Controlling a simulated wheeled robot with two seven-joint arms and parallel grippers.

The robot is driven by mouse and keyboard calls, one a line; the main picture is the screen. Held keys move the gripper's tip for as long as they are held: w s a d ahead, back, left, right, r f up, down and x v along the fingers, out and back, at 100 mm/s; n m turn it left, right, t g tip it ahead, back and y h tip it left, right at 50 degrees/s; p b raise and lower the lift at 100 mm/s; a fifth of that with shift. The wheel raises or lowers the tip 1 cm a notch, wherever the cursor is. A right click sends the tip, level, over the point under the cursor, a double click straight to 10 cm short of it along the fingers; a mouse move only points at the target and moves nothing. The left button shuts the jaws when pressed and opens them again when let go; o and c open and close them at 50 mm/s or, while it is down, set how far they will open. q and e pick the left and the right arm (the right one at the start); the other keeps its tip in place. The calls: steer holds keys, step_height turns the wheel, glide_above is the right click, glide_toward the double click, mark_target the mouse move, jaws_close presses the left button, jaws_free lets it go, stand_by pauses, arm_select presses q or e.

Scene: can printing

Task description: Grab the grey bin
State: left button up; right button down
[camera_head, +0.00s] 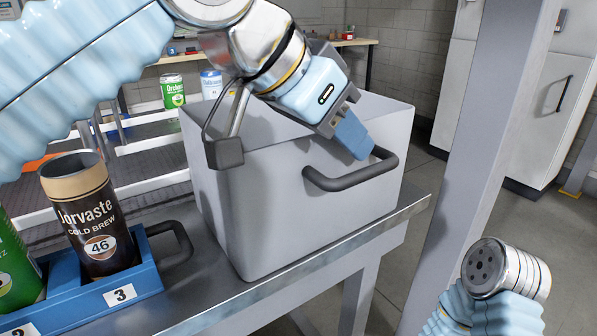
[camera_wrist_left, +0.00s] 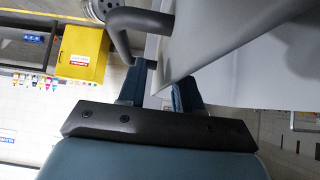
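The grey bin (camera_head: 300,190) stands upright on a metal table. My left gripper (camera_head: 354,138) points down at this wall, with a blue fingertip close to the handle. In the left wrist view, the two fingers of my left gripper (camera_wrist_left: 160,85) are apart, beside the handle (camera_wrist_left: 140,20) and the bin's pale wall (camera_wrist_left: 235,45). I cannot tell whether they touch it. My right gripper is not in view; part of my right arm shows at lower right.
A blue rack (camera_head: 145,275) with a dark cold brew can (camera_head: 92,215) and a green can (camera_head: 15,265) stands left of the bin. Two more cans, green (camera_head: 172,92) and blue-white (camera_head: 211,85), stand behind. A grey post (camera_head: 480,150) rises at right.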

arm_select(q)
steer(key=shift+w+d+f, duration=0.1)
steer(key=shift+f, duration=0.05)
jaws_close()
stand_by(1.4)
